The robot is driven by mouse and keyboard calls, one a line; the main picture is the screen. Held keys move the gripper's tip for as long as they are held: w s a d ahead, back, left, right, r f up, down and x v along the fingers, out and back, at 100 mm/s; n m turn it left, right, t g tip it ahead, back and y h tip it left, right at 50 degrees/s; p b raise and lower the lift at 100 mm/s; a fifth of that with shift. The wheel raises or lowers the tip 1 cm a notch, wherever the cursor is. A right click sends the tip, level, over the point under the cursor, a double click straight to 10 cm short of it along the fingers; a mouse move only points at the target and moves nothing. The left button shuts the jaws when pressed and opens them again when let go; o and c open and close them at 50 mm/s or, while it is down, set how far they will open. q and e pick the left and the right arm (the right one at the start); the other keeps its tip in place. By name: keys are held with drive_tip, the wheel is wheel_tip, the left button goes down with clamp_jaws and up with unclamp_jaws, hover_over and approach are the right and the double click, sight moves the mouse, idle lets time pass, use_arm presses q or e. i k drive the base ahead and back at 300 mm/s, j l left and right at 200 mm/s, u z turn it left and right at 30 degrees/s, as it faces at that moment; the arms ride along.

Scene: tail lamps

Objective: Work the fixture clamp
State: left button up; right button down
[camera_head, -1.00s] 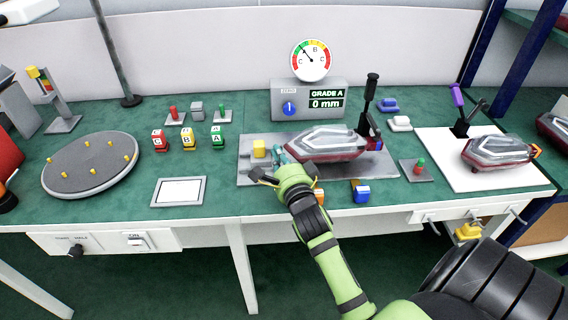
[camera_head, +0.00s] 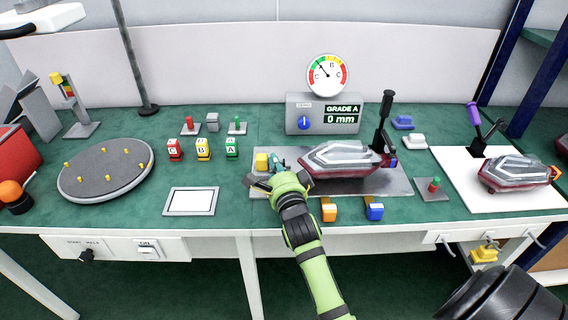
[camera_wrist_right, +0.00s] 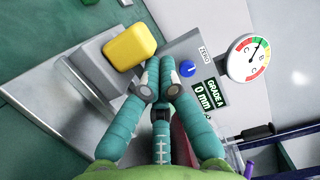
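The fixture is a grey plate (camera_head: 392,185) with a red-and-clear tail lamp (camera_head: 343,160) lying on it. A black upright clamp lever (camera_head: 386,108) stands at its right end. A yellow-topped grey block (camera_head: 262,161) sits near its left end; its yellow top (camera_wrist_right: 130,46) is large in the right wrist view. My right gripper (camera_head: 279,167) is between this block and the lamp's left end. In the right wrist view its teal fingertips (camera_wrist_right: 160,65) are together, with nothing seen between them. I cannot tell whether they touch the block. My left gripper is out of view.
A gauge (camera_head: 327,75) stands on a grey box (camera_head: 300,118) reading GRADE A, 0 mm, behind the fixture. A round pegged turntable (camera_head: 105,168) and lettered blocks (camera_head: 203,149) are left. Another lamp (camera_head: 515,172) lies on a white board (camera_head: 462,180) at right.

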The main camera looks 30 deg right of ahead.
sight(388, 99)
drive_tip(key=k+j, duration=0.2)
drive_tip(key=k, duration=0.2)
drive_tip(key=k+j, duration=0.2)
drive_tip(key=k, duration=0.2)
